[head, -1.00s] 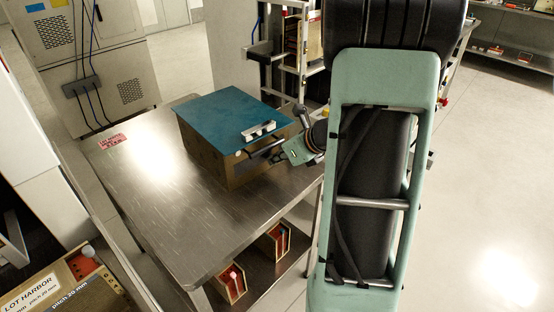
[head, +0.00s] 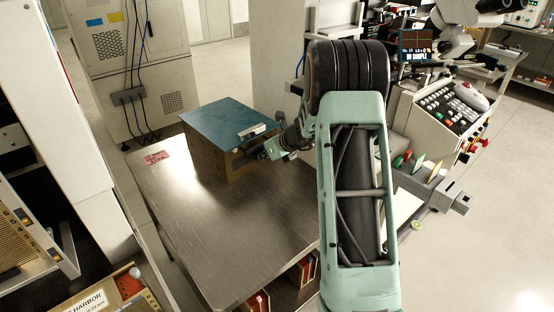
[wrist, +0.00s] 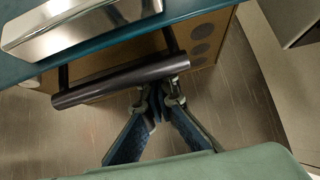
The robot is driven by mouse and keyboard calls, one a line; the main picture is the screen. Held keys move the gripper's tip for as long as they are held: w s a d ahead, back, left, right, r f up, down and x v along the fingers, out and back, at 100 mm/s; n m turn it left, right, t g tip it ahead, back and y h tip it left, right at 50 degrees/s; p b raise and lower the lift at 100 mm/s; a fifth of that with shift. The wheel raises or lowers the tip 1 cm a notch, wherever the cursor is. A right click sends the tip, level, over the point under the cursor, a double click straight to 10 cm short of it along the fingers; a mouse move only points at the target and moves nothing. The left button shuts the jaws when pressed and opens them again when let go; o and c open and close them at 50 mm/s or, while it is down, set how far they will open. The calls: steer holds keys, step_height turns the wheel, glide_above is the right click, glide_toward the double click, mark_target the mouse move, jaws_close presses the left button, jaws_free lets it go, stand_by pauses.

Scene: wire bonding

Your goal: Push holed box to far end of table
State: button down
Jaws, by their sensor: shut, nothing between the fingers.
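The holed box (head: 225,160) has a teal top and a brown body. It sits on the steel table (head: 190,225) near the far edge, close to a red label. The wrist view shows its front face with round dark holes (wrist: 201,30) and a dark bar handle (wrist: 120,81). My gripper (head: 272,150) is at the box's front side. In the wrist view its shut, empty fingertips (wrist: 158,92) are close under the right end of the handle. I cannot tell whether they touch the box. The box's far side is hidden.
A white-silver block (head: 252,131) lies on the box's top. A grey cabinet (head: 130,75) with cables stands beyond the table. A control console (head: 440,115) is at the right. The table's near part is clear, with red-lined bins (head: 303,272) below.

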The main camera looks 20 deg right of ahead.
steer(key=w, duration=0.1)
steer(key=w+a+p, duration=0.1)
steer(key=w+p, duration=0.1)
steer(key=shift+w+a+r, duration=0.15)
steer(key=shift+w+a, duration=0.15)
steer(key=shift+w, duration=0.4)
steer(key=shift+s, duration=0.1)
